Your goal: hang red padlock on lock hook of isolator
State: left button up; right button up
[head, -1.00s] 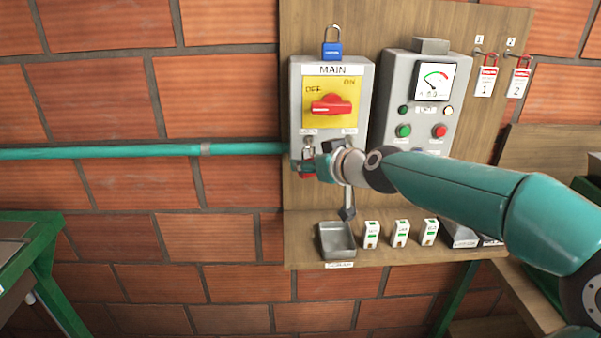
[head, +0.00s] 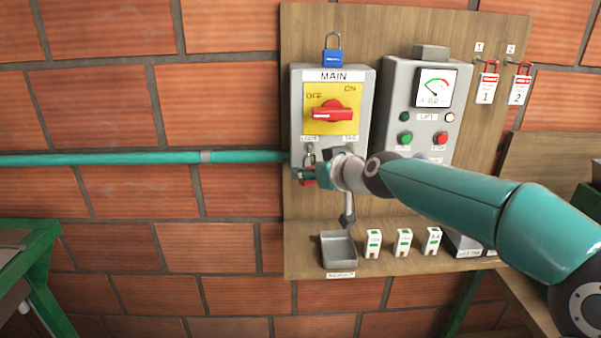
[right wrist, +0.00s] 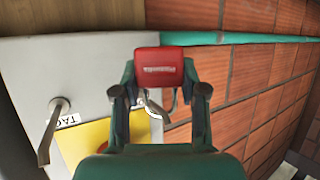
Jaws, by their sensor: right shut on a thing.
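The isolator (head: 364,100) is a grey box marked MAIN, with a red handle (head: 332,113) on a yellow plate. The red padlock (right wrist: 160,68) is between the two fingers of my right gripper (right wrist: 160,80), which is shut on it. In the head view the padlock (head: 308,183) shows just below the isolator's lower left, partly hidden by the gripper (head: 310,174). The padlock's shackle (right wrist: 174,104) and the metal lock hook (right wrist: 152,106) show close together behind it. I cannot tell whether the shackle is around the hook. My left gripper is not in view.
A second hook (right wrist: 56,125) at the TAG label sticks out beside the lock hook. A blue padlock (head: 332,58) is above the isolator. A grey tray (head: 338,250) and several small white blocks stand on the ledge below. A teal pipe (head: 130,158) meets the isolator's left side.

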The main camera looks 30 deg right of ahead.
jog(key=o, duration=1.3)
jog(key=shift+s, duration=0.1)
jog(key=v, duration=1.2)
jog(key=w+a+f+n+g+y, duration=0.1)
jog(key=w+a+f+g, duration=0.15)
jog(key=f, duration=0.65)
jog(key=w+a+f+g+y, duration=0.1)
jog(key=w+a+f+g, duration=0.2)
jog(key=f, duration=0.6)
jog(key=s+a+f+g, duration=0.1)
jog(key=a+f, duration=0.2)
jog(key=f, duration=0.3)
jog(key=s+a+f+g+y, duration=0.1)
jog(key=a+f, duration=0.1)
jog(key=f, duration=0.4)
jog(key=s+a+f+g, duration=0.1)
jog(key=a+f, duration=0.2)
jog(key=f, duration=0.2)
jog(key=s+a+f+m+g, duration=0.1)
jog(key=s+a+f, duration=0.3)
jog(key=s+f, duration=0.3)
jog(key=s+a+f+g+y, duration=0.1)
jog(key=s+a+f+g, duration=0.1)
jog(key=s+a+f, duration=0.2)
jog(key=s+a+f+m+g, duration=0.1)
jog(key=s+a+f, duration=0.3)
jog(key=s+f, duration=0.6)
jog(key=shift+s+f+m, duration=0.3)
jog(key=shift+s+f, duration=0.1)
